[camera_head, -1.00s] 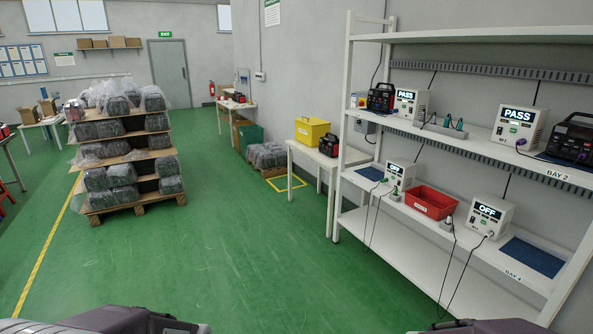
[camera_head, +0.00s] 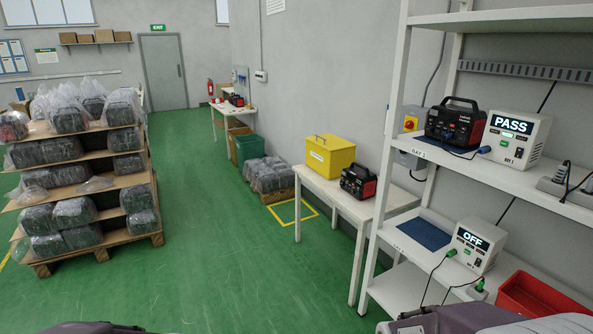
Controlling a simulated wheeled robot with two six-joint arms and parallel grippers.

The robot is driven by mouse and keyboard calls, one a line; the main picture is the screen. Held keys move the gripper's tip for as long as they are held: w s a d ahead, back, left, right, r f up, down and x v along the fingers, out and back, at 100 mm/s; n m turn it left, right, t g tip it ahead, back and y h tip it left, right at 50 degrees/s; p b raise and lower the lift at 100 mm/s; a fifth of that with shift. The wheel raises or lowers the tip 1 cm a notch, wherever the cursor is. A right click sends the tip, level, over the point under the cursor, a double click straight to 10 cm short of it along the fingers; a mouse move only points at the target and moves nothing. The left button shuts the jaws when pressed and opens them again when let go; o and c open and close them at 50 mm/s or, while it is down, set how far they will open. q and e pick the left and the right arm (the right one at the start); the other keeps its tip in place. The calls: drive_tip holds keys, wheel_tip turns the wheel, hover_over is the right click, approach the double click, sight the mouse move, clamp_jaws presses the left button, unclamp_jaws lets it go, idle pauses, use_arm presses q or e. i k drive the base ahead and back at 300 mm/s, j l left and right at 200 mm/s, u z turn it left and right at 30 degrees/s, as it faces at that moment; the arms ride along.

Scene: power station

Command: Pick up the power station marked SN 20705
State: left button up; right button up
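A black and red power station (camera_head: 455,124) with a carry handle stands on the upper shelf of the rack, in BAY 1, beside a tester (camera_head: 513,138) reading PASS. A blue plug and cable are at its front. A second black and red power station (camera_head: 358,182) stands on the white table (camera_head: 330,187) left of the rack. A small dark and red unit (camera_head: 237,100) sits on the far table. No serial number is legible, so I cannot tell which is SN 20705. Only grey parts of my arms show at the bottom edge; neither gripper is in view.
A yellow box (camera_head: 329,156) shares the white table. A tester (camera_head: 474,247) reading OFF and a red bin (camera_head: 535,300) are on the lower shelf. A loaded pallet stack (camera_head: 100,247) stands left. Green floor between is clear.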

sight(358, 177)
drive_tip(key=i+j+z, duration=0.1)
drive_tip(key=i+z, duration=0.2)
drive_tip(key=i, duration=0.25)
drive_tip(key=i+j+z, duration=0.35)
drive_tip(key=i, duration=0.2)
drive_tip(key=i+j+z, duration=0.3)
drive_tip(key=i, duration=0.2)
drive_tip(key=i+j+z, duration=0.2)
drive_tip(key=i+z, duration=0.15)
drive_tip(key=i+j+z, duration=0.75)
drive_tip(key=i, duration=0.2)
